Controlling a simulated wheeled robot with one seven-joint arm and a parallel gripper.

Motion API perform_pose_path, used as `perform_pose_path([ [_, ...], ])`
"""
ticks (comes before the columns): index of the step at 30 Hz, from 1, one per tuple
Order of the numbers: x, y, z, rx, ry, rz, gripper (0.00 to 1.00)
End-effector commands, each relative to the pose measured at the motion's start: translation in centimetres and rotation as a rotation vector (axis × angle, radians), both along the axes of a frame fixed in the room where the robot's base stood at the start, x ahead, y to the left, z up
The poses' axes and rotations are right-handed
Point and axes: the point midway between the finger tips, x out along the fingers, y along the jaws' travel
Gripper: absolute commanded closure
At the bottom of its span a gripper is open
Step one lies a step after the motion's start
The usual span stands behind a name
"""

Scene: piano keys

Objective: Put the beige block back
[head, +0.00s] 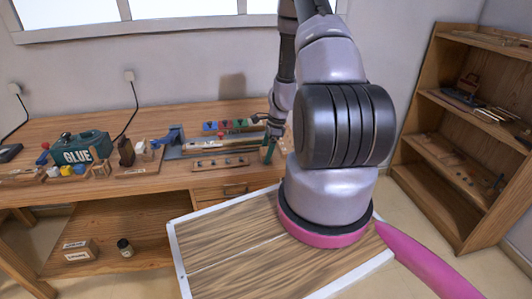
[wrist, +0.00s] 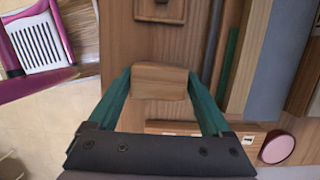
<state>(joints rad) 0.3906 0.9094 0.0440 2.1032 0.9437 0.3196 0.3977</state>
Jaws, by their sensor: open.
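The beige block (wrist: 160,81) is a small light-brown wooden block with a plain grain, seen in the wrist view over the brown wooden bench top. My gripper (wrist: 160,86) is open, with one teal finger on each side of the block. The fingertips are close to the block's sides; I cannot tell whether they touch. In the head view my gripper (head: 269,149) is low at the workbench's front edge, right of the wooden strip with holes (head: 220,162). The block cannot be made out there.
The workbench (head: 190,115) holds a glue box (head: 83,147), a blue vise (head: 172,138) and coloured pieces toward the back. A green rod (wrist: 229,66) and wooden strips lie right of the block in the wrist view. A shelf unit (head: 440,115) stands at right.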

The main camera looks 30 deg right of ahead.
Motion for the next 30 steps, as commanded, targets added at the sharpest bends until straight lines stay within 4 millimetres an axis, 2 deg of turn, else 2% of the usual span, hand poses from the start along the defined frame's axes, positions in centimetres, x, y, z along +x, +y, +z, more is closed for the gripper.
perform_pose_path([
  [3, -0.5, 0.2, -0.1, 0.003, 0.010, 0.001, 0.00],
  [7, -0.4, 0.0, 1.3, 0.001, 0.006, 0.001, 0.00],
  [18, -0.7, -2.7, 8.3, 0.000, 0.003, 0.001, 0.00],
  [21, -0.8, -3.1, 9.7, 0.001, 0.004, 0.001, 0.00],
  [30, -0.9, -3.4, 11.2, 0.002, 0.003, 0.004, 0.00],
])
